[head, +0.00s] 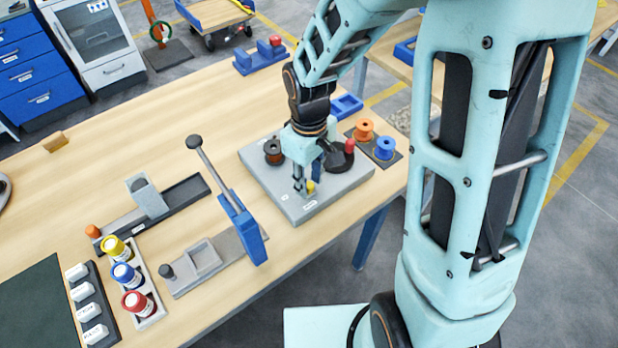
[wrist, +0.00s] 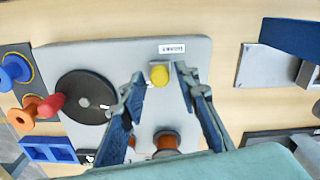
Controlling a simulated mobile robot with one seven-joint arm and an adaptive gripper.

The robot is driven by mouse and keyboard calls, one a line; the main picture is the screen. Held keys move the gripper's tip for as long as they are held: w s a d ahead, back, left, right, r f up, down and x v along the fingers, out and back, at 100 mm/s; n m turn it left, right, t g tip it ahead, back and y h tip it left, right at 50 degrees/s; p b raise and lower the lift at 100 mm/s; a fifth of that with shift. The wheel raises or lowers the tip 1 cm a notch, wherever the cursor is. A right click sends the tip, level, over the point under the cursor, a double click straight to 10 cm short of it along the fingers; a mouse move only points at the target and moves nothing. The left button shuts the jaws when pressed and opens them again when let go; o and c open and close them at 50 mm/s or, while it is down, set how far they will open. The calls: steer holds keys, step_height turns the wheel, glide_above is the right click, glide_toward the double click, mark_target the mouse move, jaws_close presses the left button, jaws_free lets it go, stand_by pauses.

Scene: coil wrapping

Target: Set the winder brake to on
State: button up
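The winder is a grey plate (head: 345,185) on the bench with a dark spool (head: 273,152) and a dark crank disc with a red knob (head: 349,146). A small yellow knob (head: 310,187) stands near its front edge, beside a white label (wrist: 171,48) too small to read. I cannot tell for sure that this knob is the brake, or its setting. My gripper (head: 301,188) points down over the plate. In the wrist view my gripper (wrist: 158,78) is open, with the yellow knob (wrist: 159,75) between and slightly beyond the fingertips, apart from both.
The crank disc (wrist: 86,97) lies left of the fingers in the wrist view, a copper-wound spool (wrist: 166,142) below. Orange (head: 364,130) and blue (head: 385,147) spools stand right of the plate.

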mark_target(297, 201)
jaws_close()
steer(key=shift+s+a+b, duration=0.2)
steer(key=shift+s+a, duration=0.3)
steer(key=shift+a, duration=0.25)
steer(key=shift+s+a+b, duration=0.2)
steer(key=shift+s+a, duration=0.3)
steer(key=shift+a, duration=0.25)
steer(key=shift+o, duration=1.4)
jaws_free()
steer(key=shift+a, duration=0.1)
steer(key=shift+r, duration=0.1)
